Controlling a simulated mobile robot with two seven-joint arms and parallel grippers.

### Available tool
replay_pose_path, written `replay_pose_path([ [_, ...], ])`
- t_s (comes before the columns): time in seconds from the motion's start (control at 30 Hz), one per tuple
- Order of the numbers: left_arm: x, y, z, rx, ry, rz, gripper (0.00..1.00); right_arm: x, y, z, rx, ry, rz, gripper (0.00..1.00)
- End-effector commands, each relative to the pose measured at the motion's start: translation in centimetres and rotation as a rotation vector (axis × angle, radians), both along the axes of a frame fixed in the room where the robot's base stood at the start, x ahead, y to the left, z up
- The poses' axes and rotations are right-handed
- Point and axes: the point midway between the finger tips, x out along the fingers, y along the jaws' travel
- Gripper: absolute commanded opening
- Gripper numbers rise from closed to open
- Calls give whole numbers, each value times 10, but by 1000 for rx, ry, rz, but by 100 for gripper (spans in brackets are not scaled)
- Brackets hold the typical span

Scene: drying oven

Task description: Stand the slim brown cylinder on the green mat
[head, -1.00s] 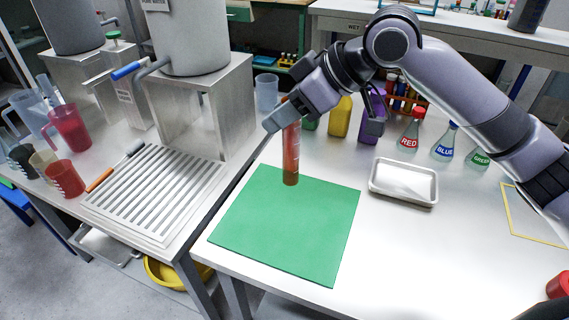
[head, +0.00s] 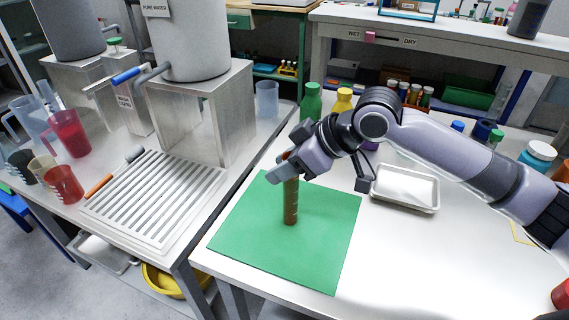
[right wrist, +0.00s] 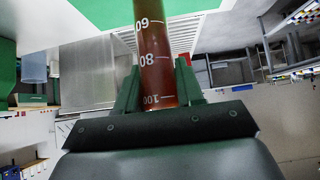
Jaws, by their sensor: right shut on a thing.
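The slim brown cylinder (head: 291,205) is a clear graduated tube with brown content and white scale marks. It stands upright in my right gripper (head: 287,172), which is shut on its upper part. The green mat (head: 250,235) lies flat on the white table, and the cylinder's lower end shows against its upper middle. I cannot tell whether that end touches the mat. In the right wrist view the cylinder (right wrist: 160,45) sits between the two green fingers (right wrist: 158,88), with the green mat (right wrist: 105,12) beyond. My left gripper is not in view.
A metal tray (head: 404,187) lies right of the mat, below my right arm. Green (head: 311,101) and yellow (head: 343,100) bottles stand behind. A slotted drain rack (head: 155,195) is on the left bench, across a gap. The mat is otherwise bare.

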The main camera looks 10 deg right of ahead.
Motion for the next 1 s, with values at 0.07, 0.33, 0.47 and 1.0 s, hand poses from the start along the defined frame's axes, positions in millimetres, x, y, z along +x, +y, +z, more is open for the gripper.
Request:
replay_pose_path([
  [0.07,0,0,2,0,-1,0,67,0,0,-2,1,1,0,6],
  [0.33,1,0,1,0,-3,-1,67,0,0,-2,0,0,0,62],
  [0.47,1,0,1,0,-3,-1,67,0,0,-1,0,0,0,62],
  [1.0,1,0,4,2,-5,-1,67,-36,-56,67,-2,-3,-2,62],
])
